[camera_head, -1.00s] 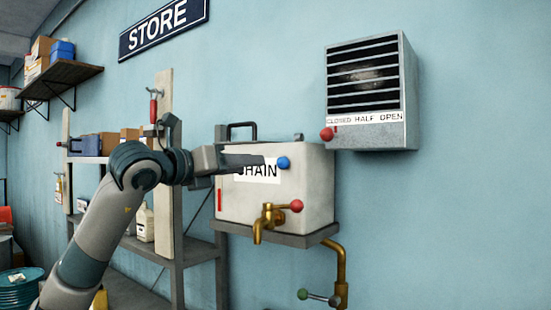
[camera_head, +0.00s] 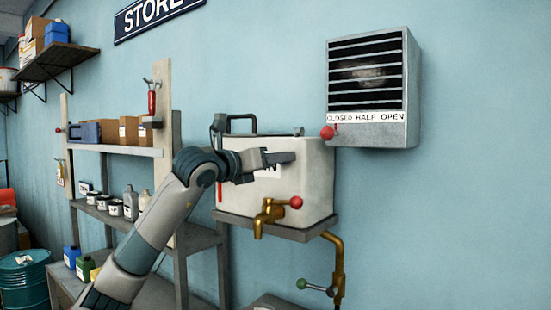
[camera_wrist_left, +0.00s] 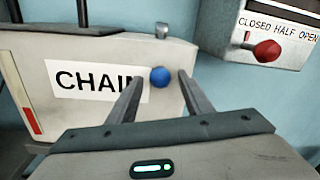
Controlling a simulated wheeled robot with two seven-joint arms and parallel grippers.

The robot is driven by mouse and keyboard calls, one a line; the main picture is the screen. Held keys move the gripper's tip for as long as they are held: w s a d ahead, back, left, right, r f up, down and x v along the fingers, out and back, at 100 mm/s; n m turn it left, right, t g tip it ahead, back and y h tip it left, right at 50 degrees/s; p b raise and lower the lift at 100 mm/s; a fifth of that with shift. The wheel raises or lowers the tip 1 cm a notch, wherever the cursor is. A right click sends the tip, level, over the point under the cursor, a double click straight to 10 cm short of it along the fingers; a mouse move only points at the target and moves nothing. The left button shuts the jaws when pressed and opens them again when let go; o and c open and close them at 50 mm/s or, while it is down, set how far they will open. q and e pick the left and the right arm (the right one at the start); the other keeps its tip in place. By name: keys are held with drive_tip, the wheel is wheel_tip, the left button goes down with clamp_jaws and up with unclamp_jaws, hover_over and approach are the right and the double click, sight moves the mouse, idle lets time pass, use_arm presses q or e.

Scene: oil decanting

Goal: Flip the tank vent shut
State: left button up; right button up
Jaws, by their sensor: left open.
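The tank (camera_head: 314,175) is a cream box on a wall shelf, with a label reading "CHAIN" that is partly covered by my gripper. A blue ball knob (camera_wrist_left: 160,77) is on its front in the left wrist view, below a small metal cap (camera_wrist_left: 161,32) on the top edge. In the head view the knob is hidden behind my left gripper (camera_head: 284,159). My left gripper is open, with one finger on each side of the blue knob in the wrist view. I cannot tell whether they touch it. My right gripper is not in view.
A louvred wall box (camera_head: 370,92) with a red knob (camera_head: 327,132) and a CLOSED/HALF/OPEN scale hangs right of the tank. A brass tap (camera_head: 268,214) with a red ball sticks out below. A green-ended lever (camera_head: 312,286) sits lower. Shelving (camera_head: 180,150) stands left.

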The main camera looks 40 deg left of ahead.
use_arm(q)
clamp_jaws()
